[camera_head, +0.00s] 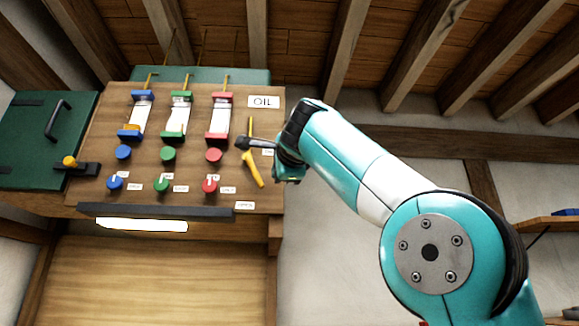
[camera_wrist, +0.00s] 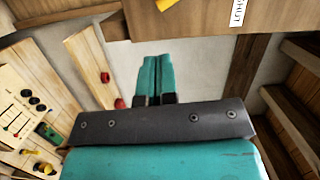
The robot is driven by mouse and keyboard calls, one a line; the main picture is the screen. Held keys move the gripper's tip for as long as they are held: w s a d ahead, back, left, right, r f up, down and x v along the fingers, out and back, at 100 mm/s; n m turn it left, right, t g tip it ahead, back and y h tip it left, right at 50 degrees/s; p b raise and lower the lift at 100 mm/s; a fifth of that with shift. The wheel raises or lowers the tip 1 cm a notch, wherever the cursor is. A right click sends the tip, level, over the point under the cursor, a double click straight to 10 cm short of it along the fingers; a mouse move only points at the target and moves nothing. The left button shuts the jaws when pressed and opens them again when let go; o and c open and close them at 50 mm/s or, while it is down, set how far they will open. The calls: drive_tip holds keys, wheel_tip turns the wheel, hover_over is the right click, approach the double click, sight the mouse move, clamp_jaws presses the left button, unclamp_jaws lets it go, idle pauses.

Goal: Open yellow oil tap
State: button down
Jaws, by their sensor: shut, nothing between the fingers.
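The yellow oil tap (camera_head: 253,169) is a slanted yellow lever on the right side of the wooden panel, beside the OIL label (camera_head: 263,101). A yellow piece (camera_wrist: 166,4), probably part of the tap, is cut off at the top edge of the wrist view, near a SHUT label (camera_wrist: 237,13). My gripper (camera_wrist: 157,58) has its teal fingers together, empty, with pale wall behind them. In the head view my wrist is just right of the tap, and the fingers are hard to make out. I cannot tell whether anything touches the tap.
The wooden panel (camera_head: 187,146) carries blue, green and red knobs and gauges left of the tap. A green box (camera_head: 40,140) is at the left. A dark ledge (camera_head: 155,211) runs under the panel. Wall at the right is clear up to a wooden shelf (camera_head: 548,224).

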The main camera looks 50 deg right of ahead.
drive_tip(key=v, duration=0.4)
drive_tip(key=shift+s+d+r, duration=0.1)
drive_tip(key=shift+s, duration=0.25)
drive_tip(key=w+a+f+n+g+y, duration=0.1)
drive_tip(key=w+a+f+n+y, duration=0.15)
drive_tip(key=a+f+n, duration=0.2)
drive_tip(key=w+a+f+n+y, duration=0.2)
drive_tip(key=w+a+f+n, duration=0.15)
drive_tip(key=f, duration=0.25)
drive_tip(key=w+a+f+n+g+y, duration=0.1)
drive_tip(key=w+a+f+n+y, duration=0.1)
drive_tip(key=w+a+f+n, duration=0.3)
drive_tip(key=s+a+f+n+g+y, duration=0.2)
drive_tip(key=s+a+f+n, duration=0.15)
drive_tip(key=f, duration=0.55)
drive_tip(key=s+a+f+n+g+y, duration=0.2)
drive_tip(key=a+f+n, duration=0.15)
drive_tip(key=f, duration=0.65)
drive_tip(key=s+a+f+n+g+y, duration=0.1)
drive_tip(key=s+a+f+n+g, duration=0.2)
drive_tip(key=s+f, duration=0.7)
drive_tip(key=s+a+f+n+g+y, duration=0.1)
drive_tip(key=s+a+f+n+g, duration=0.3)
drive_tip(key=s+f, duration=0.7)
drive_tip(key=n+g, duration=0.2)
drive_tip(key=n, duration=0.1)
drive_tip(key=shift+s+f, duration=0.15)
drive_tip(key=shift+f, duration=0.15)
